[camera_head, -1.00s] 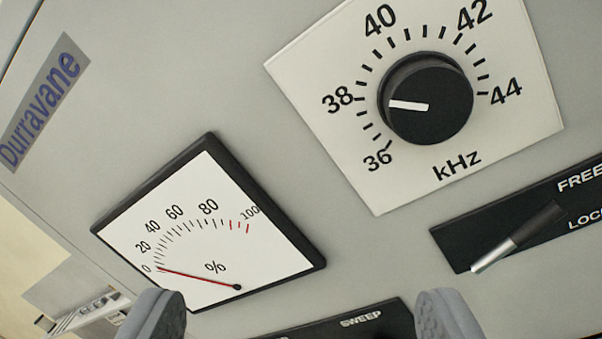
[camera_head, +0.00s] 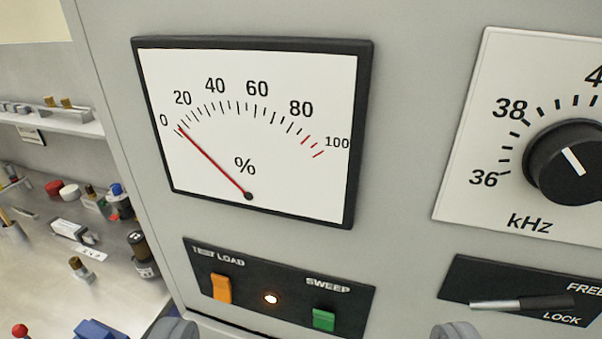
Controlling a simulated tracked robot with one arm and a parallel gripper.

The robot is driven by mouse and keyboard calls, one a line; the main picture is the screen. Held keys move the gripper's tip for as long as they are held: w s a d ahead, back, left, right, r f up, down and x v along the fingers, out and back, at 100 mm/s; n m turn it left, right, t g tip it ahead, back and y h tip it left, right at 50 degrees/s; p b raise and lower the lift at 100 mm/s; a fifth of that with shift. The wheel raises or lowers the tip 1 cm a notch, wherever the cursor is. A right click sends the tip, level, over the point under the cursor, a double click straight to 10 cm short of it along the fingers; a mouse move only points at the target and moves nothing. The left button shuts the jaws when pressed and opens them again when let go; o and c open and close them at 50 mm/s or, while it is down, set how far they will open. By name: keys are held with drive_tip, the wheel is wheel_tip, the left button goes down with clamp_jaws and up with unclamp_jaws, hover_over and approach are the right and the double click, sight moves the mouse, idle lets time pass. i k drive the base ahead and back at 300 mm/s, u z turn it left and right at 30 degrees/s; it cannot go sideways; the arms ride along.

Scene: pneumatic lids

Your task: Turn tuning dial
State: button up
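The tuning dial (camera_head: 552,170) is a round black knob with a white pointer line, at the right of the view and cut off by its edge. It sits on a white kHz scale plate (camera_head: 465,150); 36 and 38 are readable. The pointer slants up and left, near 38. My gripper (camera_head: 315,331) shows only as two grey fingertips at the bottom edge, wide apart with nothing between them. It is open, lower left of the dial and not touching it. The percent meter (camera_head: 300,180) has its red needle near 0.
Below the dial is a FREE/LOCK lever (camera_head: 520,303), its handle lying near horizontal. Below the meter are an orange TEST LOAD switch (camera_head: 221,289), a lit lamp (camera_head: 270,298) and a green SWEEP switch (camera_head: 323,320). A cluttered bench (camera_head: 40,270) is at the left.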

sight(563, 161)
drive_tip(key=u, duration=0.1)
drive_tip(key=k, duration=0.85)
drive_tip(key=u, duration=0.45)
drive_tip(key=i, duration=0.5)
drive_tip(key=z, duration=0.05)
